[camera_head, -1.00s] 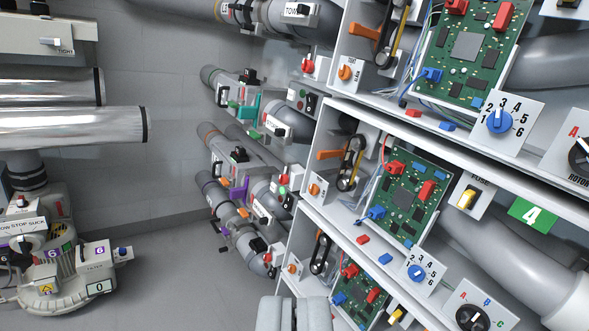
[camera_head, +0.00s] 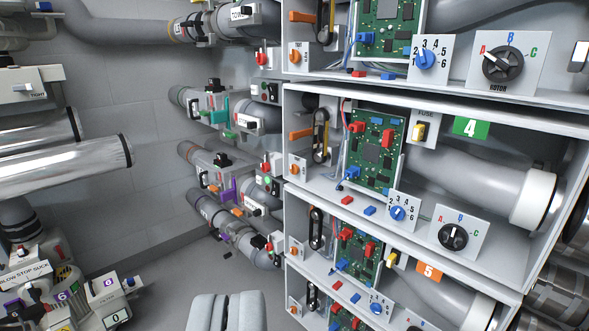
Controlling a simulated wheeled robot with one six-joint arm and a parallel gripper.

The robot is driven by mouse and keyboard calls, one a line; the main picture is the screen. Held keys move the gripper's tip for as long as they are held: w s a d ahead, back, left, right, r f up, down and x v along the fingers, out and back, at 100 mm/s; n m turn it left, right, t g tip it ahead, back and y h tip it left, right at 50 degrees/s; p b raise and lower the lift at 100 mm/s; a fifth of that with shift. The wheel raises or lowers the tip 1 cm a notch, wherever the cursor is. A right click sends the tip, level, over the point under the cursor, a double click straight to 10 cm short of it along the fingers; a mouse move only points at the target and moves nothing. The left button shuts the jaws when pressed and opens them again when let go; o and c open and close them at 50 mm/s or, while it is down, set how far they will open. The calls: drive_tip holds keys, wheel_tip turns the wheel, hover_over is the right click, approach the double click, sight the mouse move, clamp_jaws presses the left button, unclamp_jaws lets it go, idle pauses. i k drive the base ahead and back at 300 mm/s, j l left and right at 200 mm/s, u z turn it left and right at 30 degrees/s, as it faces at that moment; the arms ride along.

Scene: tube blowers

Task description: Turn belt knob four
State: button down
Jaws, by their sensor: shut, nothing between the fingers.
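Bay four, marked by a green "4" sign (camera_head: 471,127), is the middle shelf. At its left front edge is a small white plate with an orange knob (camera_head: 296,170), which I take for belt knob four; its label is too small to read. Beside it are a dark belt on pulleys (camera_head: 321,135) and an orange lever (camera_head: 301,134). My gripper (camera_head: 227,297) is at the bottom edge, its two grey fingers shut together and empty. It appears below and left of the knob in the picture, apart from the shelves.
Bay four also holds a green circuit board (camera_head: 376,150), a blue numbered dial (camera_head: 398,212) and a black rotor knob (camera_head: 453,236). Bay five, with an orange sign (camera_head: 428,271), is below. Pipes with valves (camera_head: 230,115) stand left of the shelves.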

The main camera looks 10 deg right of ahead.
sight(293, 168)
drive_tip(key=i+j, duration=0.3)
drive_tip(key=j, duration=0.15)
drive_tip(key=i+j, duration=0.3)
drive_tip(key=j, duration=0.2)
drive_tip(key=i+l+z, duration=0.05)
